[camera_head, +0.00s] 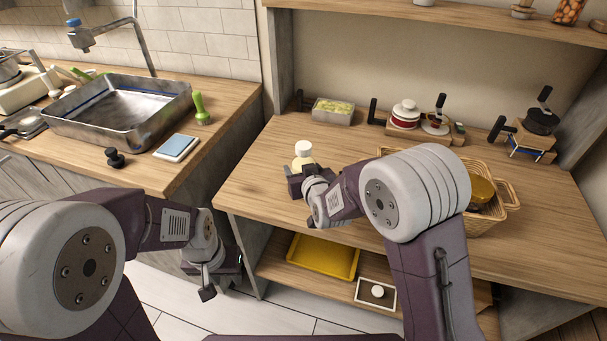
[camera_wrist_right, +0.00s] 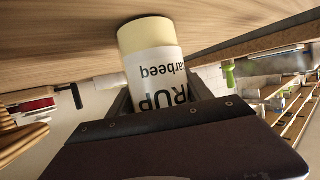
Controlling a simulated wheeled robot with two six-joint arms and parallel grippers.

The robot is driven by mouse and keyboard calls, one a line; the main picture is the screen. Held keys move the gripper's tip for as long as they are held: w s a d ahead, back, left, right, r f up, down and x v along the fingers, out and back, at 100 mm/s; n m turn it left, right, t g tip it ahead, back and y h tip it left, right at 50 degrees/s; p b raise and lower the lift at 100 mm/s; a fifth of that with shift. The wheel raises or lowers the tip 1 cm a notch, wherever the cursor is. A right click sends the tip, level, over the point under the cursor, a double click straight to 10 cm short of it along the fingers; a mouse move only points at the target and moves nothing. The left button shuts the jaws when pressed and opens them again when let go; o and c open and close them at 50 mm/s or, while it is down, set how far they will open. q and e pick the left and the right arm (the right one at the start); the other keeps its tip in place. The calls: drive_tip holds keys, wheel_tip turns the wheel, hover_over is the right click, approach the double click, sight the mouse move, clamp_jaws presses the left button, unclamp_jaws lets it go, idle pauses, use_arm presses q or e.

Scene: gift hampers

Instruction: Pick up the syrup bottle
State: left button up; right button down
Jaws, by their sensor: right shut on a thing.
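The syrup bottle (camera_head: 303,160) has a white cap and a pale body and stands upright over the left part of the wooden counter. In the right wrist view its printed label (camera_wrist_right: 160,78) and cream base show upside down. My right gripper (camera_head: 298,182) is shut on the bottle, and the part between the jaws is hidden. I cannot tell whether the base touches the wood. My left gripper (camera_head: 224,279) hangs low in front of the gap between the counters, its fingers apart and empty.
A wicker basket (camera_head: 509,193) with a jar stands right of my right arm. A bin (camera_head: 333,111), stacked jars (camera_head: 405,114) and dark-handled items line the back. A yellow tray (camera_head: 323,257) lies on the lower shelf. A metal sink (camera_head: 125,113) is left. The counter's front left is clear.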

wheel_tip(320, 180, up, 10)
drive_tip(key=shift+r+p, duration=0.1)
drive_tip(key=shift+p, duration=1.1)
